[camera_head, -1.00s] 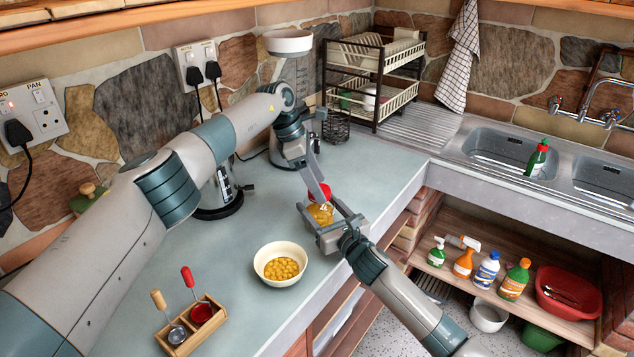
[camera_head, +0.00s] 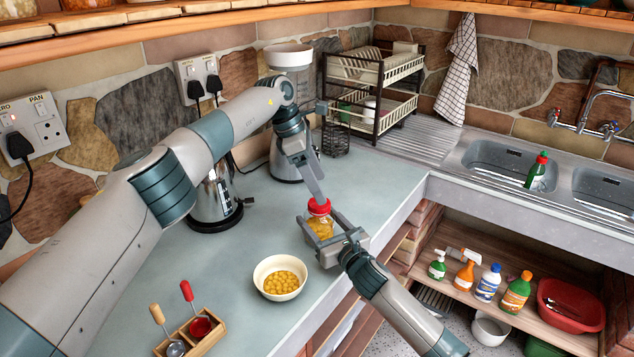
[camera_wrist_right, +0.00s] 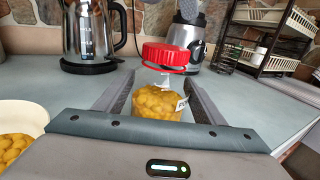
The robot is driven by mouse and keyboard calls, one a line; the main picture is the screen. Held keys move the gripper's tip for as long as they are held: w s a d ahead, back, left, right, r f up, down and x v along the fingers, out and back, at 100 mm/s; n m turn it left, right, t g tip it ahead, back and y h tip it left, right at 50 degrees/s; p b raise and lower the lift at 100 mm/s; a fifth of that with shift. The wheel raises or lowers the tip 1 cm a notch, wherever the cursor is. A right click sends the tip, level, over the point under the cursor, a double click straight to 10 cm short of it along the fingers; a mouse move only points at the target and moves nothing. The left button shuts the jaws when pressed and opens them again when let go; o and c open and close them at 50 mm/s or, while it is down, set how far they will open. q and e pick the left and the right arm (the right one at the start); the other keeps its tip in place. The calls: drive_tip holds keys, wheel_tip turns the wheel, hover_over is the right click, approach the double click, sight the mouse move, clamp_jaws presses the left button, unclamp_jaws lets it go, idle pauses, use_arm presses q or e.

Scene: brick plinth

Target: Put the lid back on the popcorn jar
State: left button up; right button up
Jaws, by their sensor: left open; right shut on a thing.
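The popcorn jar (camera_head: 319,228) is a clear jar with yellow kernels, upright near the counter's front edge. Its red lid (camera_head: 319,206) rests on top of it. In the right wrist view the lid (camera_wrist_right: 166,56) sits over the clear neck of the jar (camera_wrist_right: 157,104); I cannot tell whether it is fully seated. My right gripper (camera_head: 322,226) is shut around the jar's body, one finger on each side. My left gripper (camera_head: 318,192) is open just above the lid, fingers pointing down; its fingertips partly overlap the lid, and contact is unclear.
A cream bowl of yellow kernels (camera_head: 280,278) stands left of the jar. A wooden holder with utensils (camera_head: 190,335) is nearer. A kettle (camera_head: 215,195), blender (camera_head: 287,160) and dish rack (camera_head: 372,90) stand behind. The counter between bowl and kettle is clear.

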use_arm(q)
drive_tip(key=shift+o, duration=0.7)
drive_tip(key=shift+r, duration=0.15)
drive_tip(key=v, duration=0.7)
drive_tip(key=shift+a+r, duration=0.1)
use_arm(e)
drive_tip(key=o, duration=2.2)
drive_tip(key=shift+c, duration=0.2)
drive_tip(key=shift+s+d, duration=0.1)
use_arm(q)
wheel_tip(320, 180, down, 3)
drive_tip(key=b, duration=0.3)
use_arm(e)
drive_tip(key=v, duration=1.7)
